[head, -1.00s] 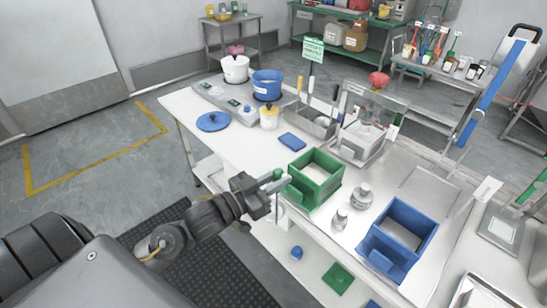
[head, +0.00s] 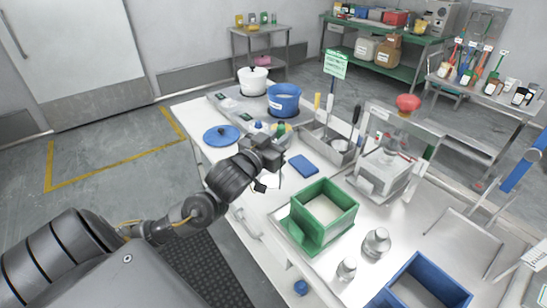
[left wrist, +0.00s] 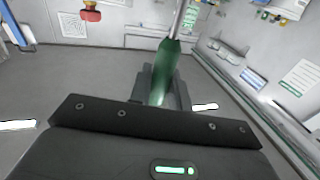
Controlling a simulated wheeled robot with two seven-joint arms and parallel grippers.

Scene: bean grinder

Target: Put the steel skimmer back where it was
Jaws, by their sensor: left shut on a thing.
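My left gripper (head: 272,150) is over the near edge of the white table, left of the blue pad. In the left wrist view it is shut on a green handle (left wrist: 166,68) with a steel shaft (left wrist: 179,22) running up out of the frame. I take this to be the steel skimmer; its head is not in that view. In the head view the held tool is mostly hidden or too small to make out. A steel utensil caddy (head: 318,146) with several upright tools stands to the right of my gripper, apart from it. My right gripper is not in view.
A blue pot (head: 284,100) and white pot (head: 252,80) stand behind my gripper, with a blue lid (head: 221,135) to the left. A blue pad (head: 303,165) lies before the caddy. A green bin (head: 325,209), steel jars (head: 376,243) and grinder (head: 390,165) stand right.

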